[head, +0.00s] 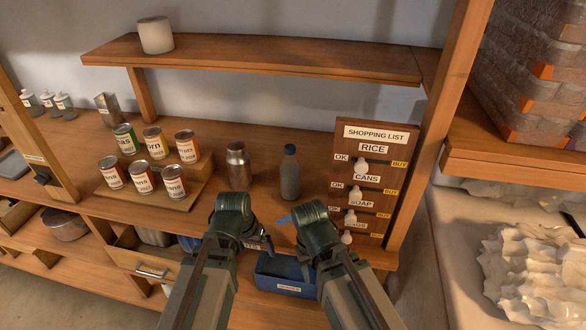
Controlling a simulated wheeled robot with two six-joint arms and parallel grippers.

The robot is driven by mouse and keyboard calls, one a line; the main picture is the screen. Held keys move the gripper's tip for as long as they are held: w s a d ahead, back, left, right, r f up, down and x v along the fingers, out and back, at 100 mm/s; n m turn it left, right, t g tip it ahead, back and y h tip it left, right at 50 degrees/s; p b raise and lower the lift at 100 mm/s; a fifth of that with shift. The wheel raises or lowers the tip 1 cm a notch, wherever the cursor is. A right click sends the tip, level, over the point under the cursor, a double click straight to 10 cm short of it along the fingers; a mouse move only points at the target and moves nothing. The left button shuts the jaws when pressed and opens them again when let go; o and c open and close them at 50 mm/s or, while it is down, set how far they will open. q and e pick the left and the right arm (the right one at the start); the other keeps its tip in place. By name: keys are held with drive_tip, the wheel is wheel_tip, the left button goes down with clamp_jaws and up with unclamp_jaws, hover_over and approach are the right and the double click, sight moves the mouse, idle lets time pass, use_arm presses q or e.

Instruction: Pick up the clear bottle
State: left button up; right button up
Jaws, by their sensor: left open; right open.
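A bottle with a dark blue cap and a greyish, see-through-looking body (290,178) stands upright on the wooden counter, right of centre. It looks like the clear bottle. A shiny metal bottle (238,166) stands upright to its left, a little apart. My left gripper (258,243) is open, in front of and below the metal bottle, at the counter's front edge. My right gripper (292,226) is open, in front of and below the blue-capped bottle. Neither gripper touches a bottle. The fingers are partly hidden by my own wrists.
Several cans (153,143) stand on a stepped wooden stand to the left. A shopping list board (372,185) stands close to the right. A shelf (250,60) with a white cup (155,35) runs above. A blue bin (283,272) sits below the counter.

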sight(286, 168)
use_arm(q)
drive_tip(key=w+d+r+t+h, duration=0.1)
drive_tip(key=w+r, duration=0.1)
drive_tip(key=w, duration=0.1)
drive_tip(key=w+d+r+m+t+h, duration=0.1)
drive_tip(key=w+r+t, duration=0.1)
drive_tip(key=w, duration=0.1)
drive_tip(key=w+d+r+m+t+h, duration=0.1)
drive_tip(key=w+d+r+t, duration=0.1)
drive_tip(key=w+r, duration=0.1)
drive_tip(key=shift+d+r+h+p, duration=0.1)
drive_tip(key=shift+h+p, duration=0.2)
drive_tip(key=w+d+r+m+t+h, duration=0.1)
drive_tip(key=w+r+t, duration=0.4)
drive_tip(key=r, duration=0.3)
drive_tip(key=b+x, duration=0.1)
drive_tip(key=x, duration=0.3)
drive_tip(key=b+x, duration=0.2)
drive_tip(key=x, duration=0.2)
drive_tip(key=shift+d+f, duration=0.15)
drive_tip(key=shift+f, duration=0.15)
drive_tip(key=shift+w+d, duration=0.2)
use_arm(e)
drive_tip(key=shift+f, duration=0.9)
